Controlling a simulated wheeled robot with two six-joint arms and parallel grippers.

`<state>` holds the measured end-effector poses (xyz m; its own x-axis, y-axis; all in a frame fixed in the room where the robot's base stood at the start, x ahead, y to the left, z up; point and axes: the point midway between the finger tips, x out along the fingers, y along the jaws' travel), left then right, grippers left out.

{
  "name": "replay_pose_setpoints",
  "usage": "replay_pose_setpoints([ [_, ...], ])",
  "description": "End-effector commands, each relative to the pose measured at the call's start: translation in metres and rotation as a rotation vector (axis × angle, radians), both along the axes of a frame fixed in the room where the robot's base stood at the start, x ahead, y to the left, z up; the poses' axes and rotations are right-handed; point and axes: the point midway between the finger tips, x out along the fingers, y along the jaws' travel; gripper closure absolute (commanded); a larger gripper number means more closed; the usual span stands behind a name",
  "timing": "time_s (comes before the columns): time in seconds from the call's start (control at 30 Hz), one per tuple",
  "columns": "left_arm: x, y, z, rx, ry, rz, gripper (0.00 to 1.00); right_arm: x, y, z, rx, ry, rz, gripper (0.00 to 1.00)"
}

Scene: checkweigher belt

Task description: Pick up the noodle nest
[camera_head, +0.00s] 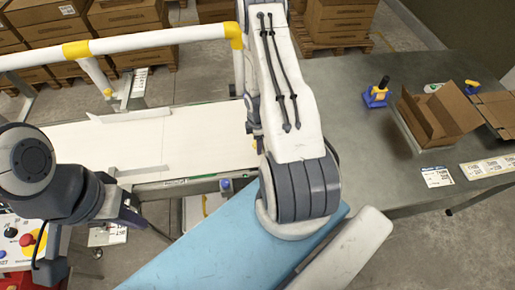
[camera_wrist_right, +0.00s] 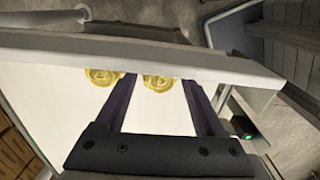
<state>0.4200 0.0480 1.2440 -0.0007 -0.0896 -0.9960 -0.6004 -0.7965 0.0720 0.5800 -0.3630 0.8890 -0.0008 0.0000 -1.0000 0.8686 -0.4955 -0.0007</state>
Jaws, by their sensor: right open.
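Two yellow noodle nests show in the right wrist view: one nest (camera_wrist_right: 160,83) lies between the fingers, the other nest (camera_wrist_right: 101,76) lies just left of the left finger. Both are on the white belt (camera_wrist_right: 60,95), and a pale grey rail (camera_wrist_right: 150,57) cuts across their upper parts. My right gripper (camera_wrist_right: 159,85) is open, its dark fingers reaching toward the rail; no contact with a nest is visible. In the head view my right arm hides that gripper. My left gripper (camera_head: 128,213) is at the lower left, away from the belt surface; its jaws are unclear.
The belt (camera_head: 150,138) runs behind my arms, with a white and yellow rail (camera_head: 150,42) beyond it. On the grey table (camera_head: 350,100) at right stand an open carton (camera_head: 438,115) and a blue and yellow tool (camera_head: 376,95). A control panel (camera_head: 20,240) is at lower left.

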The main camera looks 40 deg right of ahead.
Motion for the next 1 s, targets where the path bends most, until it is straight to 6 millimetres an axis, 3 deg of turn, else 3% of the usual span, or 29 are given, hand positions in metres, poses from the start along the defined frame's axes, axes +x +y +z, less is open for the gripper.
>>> replay_pose_setpoints([
  [0.2,0.000,0.000,0.001,0.000,0.000,0.000,1.00,0.000,0.000,0.000,0.000,-0.001,0.000,0.29],
  [0.37,0.000,0.000,0.001,0.000,0.000,0.000,1.00,0.000,0.000,0.000,0.000,-0.001,0.000,0.90],
  [0.4,0.000,0.000,0.001,0.000,0.000,0.000,1.00,0.000,0.000,0.000,0.000,-0.001,0.000,0.97],
  [0.77,0.000,0.000,0.005,0.000,0.000,0.000,1.00,0.001,0.001,0.005,0.000,-0.001,0.002,0.98],
  [1.0,0.000,0.000,0.028,0.000,0.000,0.000,1.00,0.002,0.003,0.028,0.000,-0.001,0.000,0.98],
])
